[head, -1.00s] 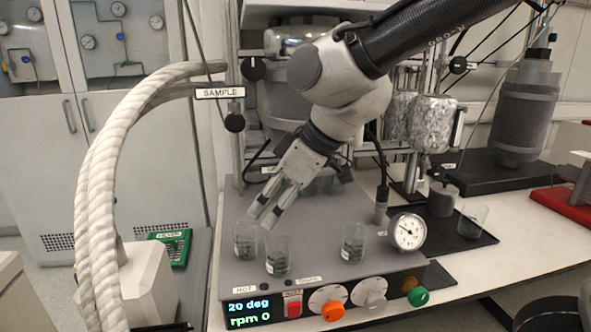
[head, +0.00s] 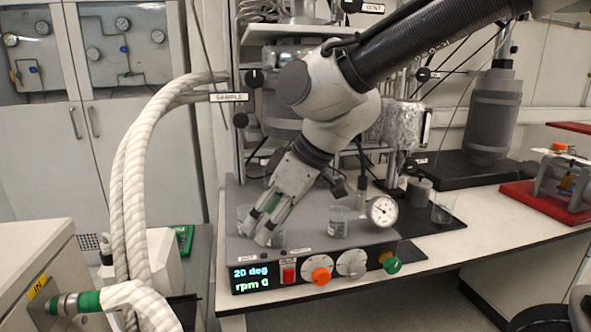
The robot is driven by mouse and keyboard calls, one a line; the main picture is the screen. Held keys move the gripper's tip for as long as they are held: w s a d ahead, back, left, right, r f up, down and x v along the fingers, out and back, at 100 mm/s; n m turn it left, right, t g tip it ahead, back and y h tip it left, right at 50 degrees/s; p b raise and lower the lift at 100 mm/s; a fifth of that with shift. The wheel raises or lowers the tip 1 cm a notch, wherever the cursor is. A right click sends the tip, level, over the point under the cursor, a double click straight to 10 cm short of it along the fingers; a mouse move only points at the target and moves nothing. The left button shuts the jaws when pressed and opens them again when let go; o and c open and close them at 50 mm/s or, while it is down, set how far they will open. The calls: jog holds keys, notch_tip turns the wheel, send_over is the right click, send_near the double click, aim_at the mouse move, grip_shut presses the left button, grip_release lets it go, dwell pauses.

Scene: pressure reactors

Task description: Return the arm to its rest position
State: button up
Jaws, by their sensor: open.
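My gripper (head: 261,231) is in the head view, pointing down and to the left above the front left of the grey hotplate unit (head: 300,244). Its two fingers are apart and nothing shows between them. My arm reaches in from the upper right. One glass beaker (head: 243,214) stands just left of the fingers. A second beaker (head: 278,240) is partly hidden behind the fingertips. A third beaker (head: 338,221) stands to the right on the hotplate. I cannot tell whether the fingers touch any beaker.
A round gauge (head: 382,210) stands at the hotplate's right. Thick white hoses (head: 133,170) rise at the left. A reactor frame with a foil-wrapped vessel (head: 404,124) stands behind my arm. Another beaker (head: 443,207) is on a black mat. Open bench (head: 490,215) lies at the right.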

jog(key=s+d+m+t+h, duration=0.1)
jog(key=d+m, duration=0.3)
jog(key=d, duration=0.9)
jog(key=s+d+r+m+t+h, duration=0.1)
jog(key=s+d+m+h, duration=0.2)
jog(key=d, duration=1.1)
jog(key=s+d+m+h, duration=0.2)
jog(key=d+m, duration=0.4)
jog(key=d, duration=0.8)
jog(key=shift+s+r+m+t, duration=0.4)
jog(key=shift+s, duration=0.2)
